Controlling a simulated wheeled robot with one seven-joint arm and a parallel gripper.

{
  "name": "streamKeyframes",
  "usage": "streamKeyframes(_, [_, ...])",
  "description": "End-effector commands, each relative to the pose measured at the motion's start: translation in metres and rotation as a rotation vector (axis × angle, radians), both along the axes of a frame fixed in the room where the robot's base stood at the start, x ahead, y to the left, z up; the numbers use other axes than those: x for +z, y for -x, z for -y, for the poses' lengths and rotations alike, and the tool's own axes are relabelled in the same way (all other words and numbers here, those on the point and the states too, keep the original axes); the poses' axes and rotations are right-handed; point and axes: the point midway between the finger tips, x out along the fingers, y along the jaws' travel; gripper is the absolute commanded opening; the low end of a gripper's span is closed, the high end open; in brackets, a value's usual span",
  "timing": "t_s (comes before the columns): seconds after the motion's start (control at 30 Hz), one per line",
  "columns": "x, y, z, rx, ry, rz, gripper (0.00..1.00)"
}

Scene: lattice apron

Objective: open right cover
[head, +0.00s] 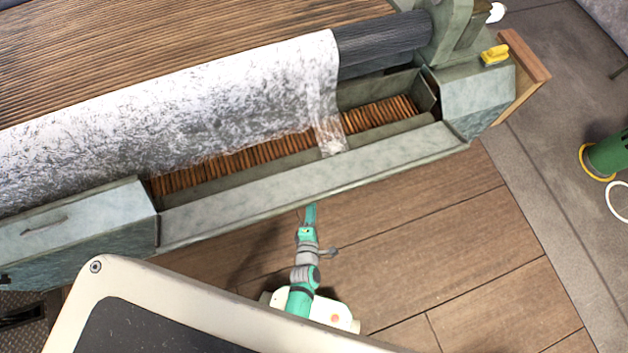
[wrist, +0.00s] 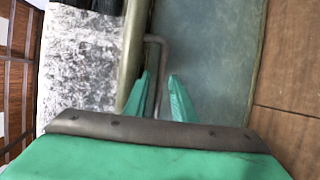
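In the head view a long pale grey-green panel (head: 320,177) runs along the machine's front, between a left box (head: 80,222) and a right box (head: 480,95). My gripper (head: 311,208) is just in front of its lower edge. In the wrist view a grey-green panel face (wrist: 215,50) carries a bent grey bar handle (wrist: 163,60). My gripper (wrist: 160,76) is open there, with the handle running between its teal fingers and a gap showing beside it. I cannot tell whether either finger touches it. The head view does not show this handle.
A mottled white sheet (head: 190,110) drapes over the apron, above a trough with wooden slats (head: 240,160). The left box has its own handle (head: 45,225). A green cylinder (head: 607,155) stands at the far right. The wooden floor (head: 430,240) before the machine is clear.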

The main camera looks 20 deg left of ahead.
Motion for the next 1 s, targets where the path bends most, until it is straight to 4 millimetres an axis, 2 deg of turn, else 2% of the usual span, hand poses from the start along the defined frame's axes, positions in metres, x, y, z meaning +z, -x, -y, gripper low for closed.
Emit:
streamKeyframes(0.2, [0.014,0.039,0.009,0.0,-0.003,0.002,0.3])
streamKeyframes(0.4, [0.022,0.064,0.014,0.002,-0.002,0.001,0.3])
streamKeyframes(0.6, [0.025,0.074,0.018,-0.002,-0.001,0.0,0.3])
streamKeyframes(0.83, [0.025,0.074,0.02,-0.007,-0.001,0.0,0.3])
streamKeyframes(0.87, [0.025,0.074,0.02,-0.007,-0.001,0.0,0.27])
streamKeyframes(0.97, [0.027,0.076,0.021,-0.015,-0.016,-0.003,0.03])
streamKeyframes(1.0, [0.031,0.078,0.022,-0.027,-0.039,-0.006,0.0])
